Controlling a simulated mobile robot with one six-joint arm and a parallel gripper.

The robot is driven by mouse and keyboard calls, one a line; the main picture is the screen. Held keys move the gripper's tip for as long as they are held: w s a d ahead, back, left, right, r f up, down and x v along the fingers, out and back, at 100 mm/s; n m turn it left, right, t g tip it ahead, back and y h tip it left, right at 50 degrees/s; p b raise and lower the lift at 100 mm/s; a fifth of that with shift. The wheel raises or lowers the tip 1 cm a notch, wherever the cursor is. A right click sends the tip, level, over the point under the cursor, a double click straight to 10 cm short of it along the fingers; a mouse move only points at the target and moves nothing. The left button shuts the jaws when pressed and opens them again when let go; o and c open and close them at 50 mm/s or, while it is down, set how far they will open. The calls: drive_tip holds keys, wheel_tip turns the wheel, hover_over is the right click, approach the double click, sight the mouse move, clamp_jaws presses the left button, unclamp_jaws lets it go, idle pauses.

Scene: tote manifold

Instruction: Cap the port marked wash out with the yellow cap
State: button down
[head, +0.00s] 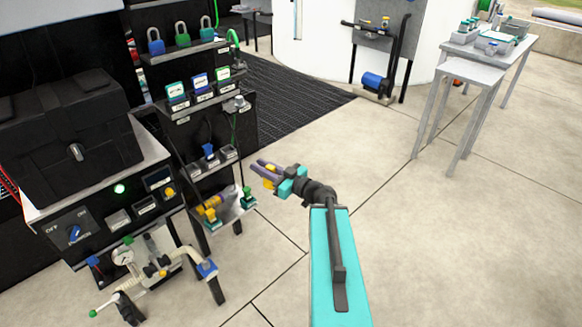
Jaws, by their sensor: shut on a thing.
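My gripper (265,172) is in mid-picture at the end of my teal arm. Its purple fingers are shut on a small yellow piece, which looks like the yellow cap (270,183); the fingers hide part of it. At the lower left is a pale pipe manifold (180,257) with a round gauge, a blue end at its right and a green-tipped handle at its left. The gripper is above and to the right of it, well apart. I cannot read any wash out marking, so I cannot tell which port bears it.
A dark rack (188,113) holds padlocks, tags and small fittings on shelves. A lower shelf (232,207) with yellow and green fittings stands left of the gripper. A black case (70,135) sits on the panel bench. Grey tables (470,75) stand far right. The floor between is clear.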

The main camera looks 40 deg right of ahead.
drive_tip(key=a+r+n+g+y+p, duration=0.2)
drive_tip(key=a+r+y, duration=0.1)
drive_tip(key=a, duration=0.6)
drive_tip(key=w+a+r+n+g+y+p, duration=0.1)
drive_tip(key=a+r+n+g+y+p, duration=0.1)
drive_tip(key=a+r, duration=0.3)
drive_tip(key=w+a+r+n+g+y+p, duration=0.1)
drive_tip(key=a+r+n+g+y+p, duration=0.2)
drive_tip(key=a, duration=1)
drive_tip(key=shift+a+r+n+y+p, duration=0.15)
drive_tip(key=shift+r+n+y+p, duration=0.35)
drive_tip(key=shift+r+y+p, duration=0.45)
drive_tip(key=shift+a+f, duration=0.1)
